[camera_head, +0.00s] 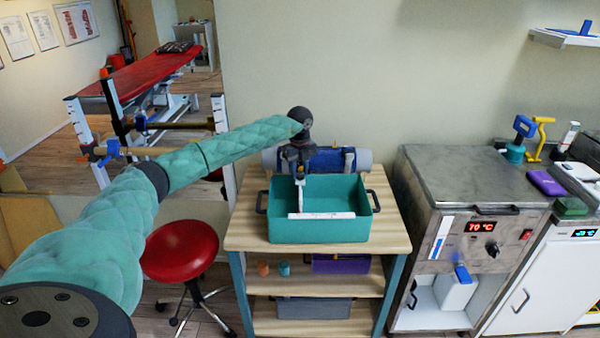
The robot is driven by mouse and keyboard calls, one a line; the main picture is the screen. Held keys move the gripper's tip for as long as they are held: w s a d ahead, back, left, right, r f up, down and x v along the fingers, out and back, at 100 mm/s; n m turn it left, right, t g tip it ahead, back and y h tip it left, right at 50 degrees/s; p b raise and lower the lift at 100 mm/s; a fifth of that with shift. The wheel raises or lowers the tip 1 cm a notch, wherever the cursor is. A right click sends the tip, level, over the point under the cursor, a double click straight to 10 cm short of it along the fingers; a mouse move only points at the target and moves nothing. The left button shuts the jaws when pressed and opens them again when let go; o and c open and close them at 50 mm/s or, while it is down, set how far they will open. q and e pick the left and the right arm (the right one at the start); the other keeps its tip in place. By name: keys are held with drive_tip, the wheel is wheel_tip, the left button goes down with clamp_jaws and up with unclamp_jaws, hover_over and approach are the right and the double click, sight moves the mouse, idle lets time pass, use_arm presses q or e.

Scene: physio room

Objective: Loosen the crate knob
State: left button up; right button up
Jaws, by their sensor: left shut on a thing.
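A teal open crate (318,231) with dark side handles stands on top of the wooden shelf unit. My left gripper (300,180) points down over the left part of the crate. It is shut on a pale, thin upright piece (301,202). A white strip (322,216) runs across near the crate's front rim, at the foot of this piece; I cannot tell whether the two are joined. No knob can be told apart; it may be hidden by the gripper or too small. My right gripper is not in view.
The wooden shelf top (243,236) has some free room left of the crate. A blue item (325,160) and a grey roll lie behind it. A metal heating cabinet (470,180) stands to the right, a red stool (180,250) to the left.

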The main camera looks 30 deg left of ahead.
use_arm(q)
drive_tip(key=n, duration=0.2)
drive_tip(key=shift+n, duration=0.4)
drive_tip(key=n, duration=0.2)
drive_tip(key=shift+s+n+b, duration=0.1)
drive_tip(key=shift+n+b, duration=0.2)
drive_tip(key=shift+n, duration=0.9)
drive_tip(key=shift+s+n, duration=0.1)
drive_tip(key=shift+n, duration=1.8)
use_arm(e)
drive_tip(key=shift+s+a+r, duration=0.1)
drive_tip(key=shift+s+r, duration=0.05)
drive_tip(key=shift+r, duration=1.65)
use_arm(q)
drive_tip(key=o, duration=1)
drive_tip(key=shift+c, duration=0.2)
